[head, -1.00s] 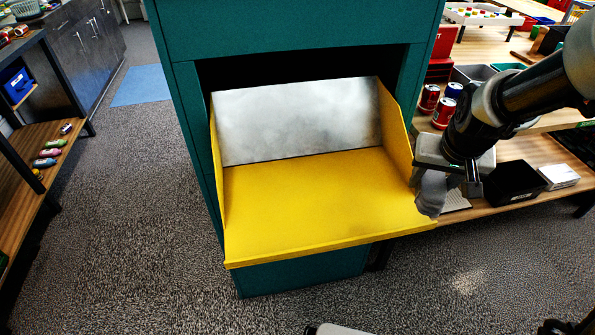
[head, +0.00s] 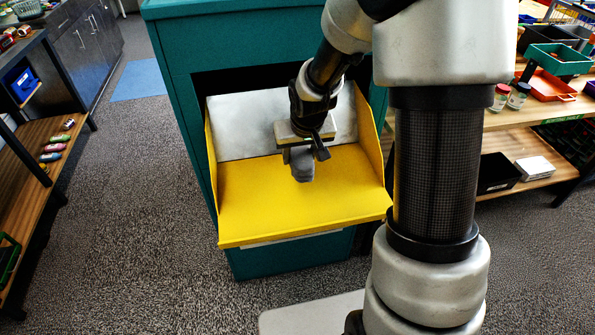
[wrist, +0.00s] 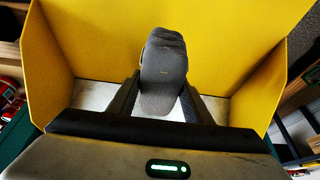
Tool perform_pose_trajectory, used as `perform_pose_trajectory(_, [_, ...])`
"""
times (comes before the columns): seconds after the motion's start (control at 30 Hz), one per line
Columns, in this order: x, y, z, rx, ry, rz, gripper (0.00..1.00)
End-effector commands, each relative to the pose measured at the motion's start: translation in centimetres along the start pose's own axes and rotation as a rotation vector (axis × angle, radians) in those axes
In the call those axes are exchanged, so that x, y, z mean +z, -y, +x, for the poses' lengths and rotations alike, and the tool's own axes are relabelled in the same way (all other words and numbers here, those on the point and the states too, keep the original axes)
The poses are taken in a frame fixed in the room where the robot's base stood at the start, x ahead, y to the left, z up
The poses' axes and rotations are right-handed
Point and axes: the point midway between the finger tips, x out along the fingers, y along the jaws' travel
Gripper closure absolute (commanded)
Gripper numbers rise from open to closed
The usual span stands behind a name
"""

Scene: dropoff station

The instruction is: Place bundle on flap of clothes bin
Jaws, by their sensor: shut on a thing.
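The clothes bin (head: 172,62) is a teal box with its yellow flap (head: 260,210) tilted open, with side walls and a metal back plate. My gripper (head: 301,155) is over the flap, between its side walls. It is shut on a grey cloth bundle (head: 302,170), which hangs below the fingers. In the wrist view the bundle (wrist: 165,75) is between the two fingers, with the yellow flap (wrist: 95,45) behind it. I cannot tell whether the bundle touches the flap.
A wooden shelf unit (head: 540,115) with trays and jars stands at the right. A dark-framed shelf (head: 50,140) with small items is at the left. Open carpet (head: 130,220) lies in front and to the left of the bin.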

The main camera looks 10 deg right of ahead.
Motion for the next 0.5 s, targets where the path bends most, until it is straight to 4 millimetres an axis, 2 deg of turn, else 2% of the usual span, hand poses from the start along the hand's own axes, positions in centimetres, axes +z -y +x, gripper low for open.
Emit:
perform_pose_trajectory(0.03, [0.6, 0.0, 1.3, 0.000, 0.004, -0.001, 0.81])
perform_pose_trajectory(0.1, [1.0, 0.0, 2.3, 0.000, 0.003, -0.002, 0.81])
perform_pose_trajectory(0.33, [1.6, 0.0, 3.9, 0.000, 0.001, 0.000, 0.81])
perform_pose_trajectory(0.5, [2.6, 0.1, 6.2, 0.000, 0.002, -0.003, 0.81])
